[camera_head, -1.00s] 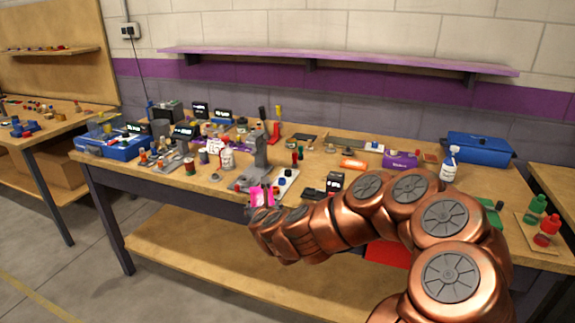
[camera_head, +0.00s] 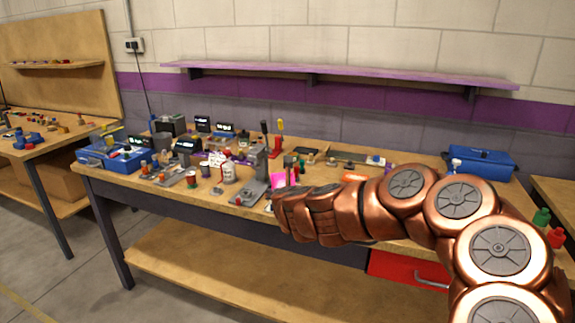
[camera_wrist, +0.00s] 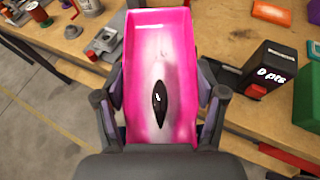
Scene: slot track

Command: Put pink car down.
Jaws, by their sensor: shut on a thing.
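The pink car (camera_wrist: 160,55) fills the middle of the wrist view, with a dark oval mark on its surface. My gripper (camera_wrist: 160,105) is shut on it, one finger on each side. In the head view the pink car (camera_head: 279,180) shows as a small pink patch near the front edge of the workbench. There my arm hides most of the gripper and part of the car. In the wrist view the car covers part of the bench edge, and I cannot tell whether it touches the bench.
A black display box (camera_wrist: 268,78) stands right of the car, with a green block (camera_wrist: 308,88) beside it. A grey press-like stand (camera_head: 254,178) is left of the car in the head view. A blue toolbox (camera_head: 480,163) sits at the back right. Bare wood (camera_wrist: 225,50) shows right of the car.

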